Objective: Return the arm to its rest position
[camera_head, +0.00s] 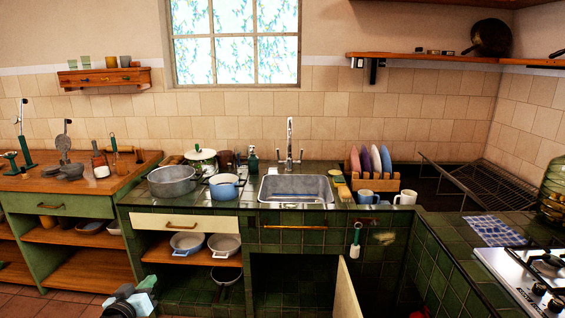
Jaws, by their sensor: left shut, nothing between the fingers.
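My left gripper (143,292) shows at the bottom left, low in front of the tiled counter. Its fingers are shut with nothing between them. The rest of my left arm is mostly below the picture edge. It looks apart from the shelves behind it. My right gripper is not in view.
A white drawer front (163,223) and a shelf with pans (187,243) are behind my left gripper. A pale cabinet door (347,291) stands open under the sink (296,190). A large pot (172,181) and mugs stand on the counter. A hob (520,275) is at right.

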